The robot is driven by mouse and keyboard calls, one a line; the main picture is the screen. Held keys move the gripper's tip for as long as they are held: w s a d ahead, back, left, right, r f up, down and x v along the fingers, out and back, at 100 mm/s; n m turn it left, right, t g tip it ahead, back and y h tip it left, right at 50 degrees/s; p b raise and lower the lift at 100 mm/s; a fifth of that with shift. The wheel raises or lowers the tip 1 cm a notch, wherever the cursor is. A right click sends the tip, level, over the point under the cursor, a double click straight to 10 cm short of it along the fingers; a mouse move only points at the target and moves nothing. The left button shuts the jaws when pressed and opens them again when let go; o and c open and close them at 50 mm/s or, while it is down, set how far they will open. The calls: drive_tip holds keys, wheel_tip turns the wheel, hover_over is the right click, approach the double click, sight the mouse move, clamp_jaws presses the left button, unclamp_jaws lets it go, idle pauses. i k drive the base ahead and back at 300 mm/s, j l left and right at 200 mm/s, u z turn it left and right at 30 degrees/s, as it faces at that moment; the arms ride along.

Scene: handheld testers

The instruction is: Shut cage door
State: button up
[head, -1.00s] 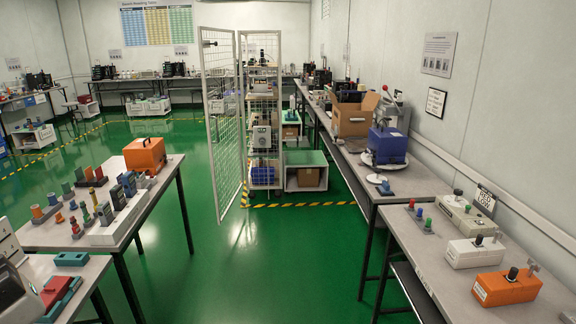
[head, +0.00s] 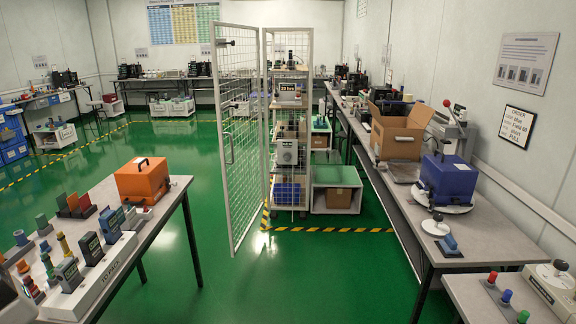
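The cage door (head: 238,150) is a tall white-framed wire mesh panel in the head view, left of the middle. It stands open, swung out toward me from the cage. A handle (head: 229,148) shows on the door, and a dark fitting sits near its top. The cage (head: 267,120) has white posts and mesh and surrounds a shelf unit (head: 289,178) with testers and boxes on it. My gripper does not show in the head view.
A bench (head: 180,187) with an orange case (head: 142,181) stands at left. A long bench (head: 470,256) with a blue tester (head: 446,181) and cardboard box (head: 398,131) runs along the right. Green floor (head: 310,270) between them is clear. Yellow-black tape (head: 330,230) marks the cage floor edge.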

sight(214, 47)
drive_tip(key=i+u, duration=0.1)
drive_tip(key=i, duration=0.5)
drive_tip(key=i+l+u, duration=0.1)
drive_tip(key=i, duration=0.5)
drive_tip(key=i+l+u, duration=0.15)
drive_tip(key=i, duration=0.3)
drive_tip(key=i+l+u, duration=0.15)
drive_tip(key=i, duration=0.3)
drive_tip(key=i+j+z, duration=0.2)
drive_tip(key=i, duration=0.25)
drive_tip(key=i+j+z, duration=0.2)
drive_tip(key=i, duration=0.2)
drive_tip(key=l, duration=0.1)
